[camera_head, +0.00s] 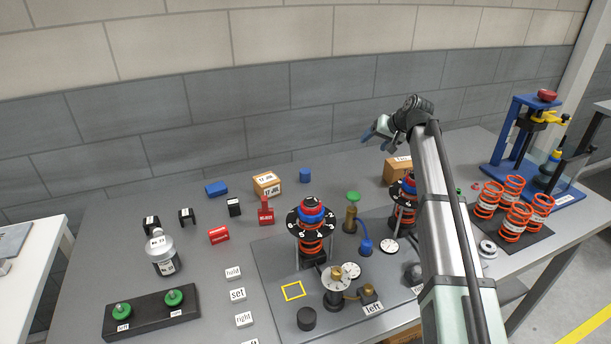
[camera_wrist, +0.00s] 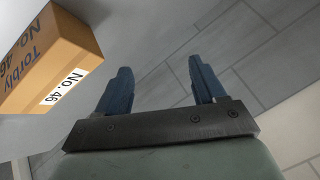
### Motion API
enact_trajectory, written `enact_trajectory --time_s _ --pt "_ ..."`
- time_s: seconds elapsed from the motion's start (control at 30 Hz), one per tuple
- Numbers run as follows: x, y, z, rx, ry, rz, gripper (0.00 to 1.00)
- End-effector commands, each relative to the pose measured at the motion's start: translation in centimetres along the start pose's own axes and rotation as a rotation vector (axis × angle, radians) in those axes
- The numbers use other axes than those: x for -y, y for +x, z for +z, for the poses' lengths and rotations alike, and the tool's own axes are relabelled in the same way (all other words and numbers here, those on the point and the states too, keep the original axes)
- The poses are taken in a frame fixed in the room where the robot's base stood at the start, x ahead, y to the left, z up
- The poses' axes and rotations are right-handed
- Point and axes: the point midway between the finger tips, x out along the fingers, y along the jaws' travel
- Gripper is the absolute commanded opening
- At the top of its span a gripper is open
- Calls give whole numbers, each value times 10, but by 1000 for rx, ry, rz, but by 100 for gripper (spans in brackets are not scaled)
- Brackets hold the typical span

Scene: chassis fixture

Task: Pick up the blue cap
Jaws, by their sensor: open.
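A small blue cylinder (camera_head: 305,175), which looks like the blue cap, stands upright at the back middle of the table in the head view. It does not show in the wrist view. My gripper (camera_head: 376,134) is raised above the back of the table, to the right of the blue cylinder and apart from it. In the wrist view my gripper (camera_wrist: 160,66) has its two blue fingers spread with nothing between them. Blue parts also sit on the near spring unit (camera_head: 311,211), and a blue block (camera_head: 216,189) lies at the back left.
A cardboard box (camera_head: 397,169) stands below my gripper; a box marked Torbly No. 46 (camera_wrist: 50,55) fills the wrist view's upper left. Another box (camera_head: 267,184) stands left of the blue cylinder. Orange springs (camera_head: 513,208) and a blue press (camera_head: 515,140) stand at the right.

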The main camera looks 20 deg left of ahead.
Motion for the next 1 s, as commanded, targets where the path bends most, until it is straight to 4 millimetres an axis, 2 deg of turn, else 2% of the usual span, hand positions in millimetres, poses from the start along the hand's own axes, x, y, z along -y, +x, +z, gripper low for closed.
enact_trajectory --time_s 0.03,0.2,0.4,0.5,0.63,0.83,1.0 --pt "26 10 4 37 -84 7 69" --pt "95 34 26 158 -359 36 69" --pt "155 50 49 266 -605 56 69" --pt "172 54 56 297 -676 62 69" --pt "181 56 61 318 -721 66 69" --pt "180 68 65 322 -729 65 69" --pt "176 93 72 323 -727 65 69"
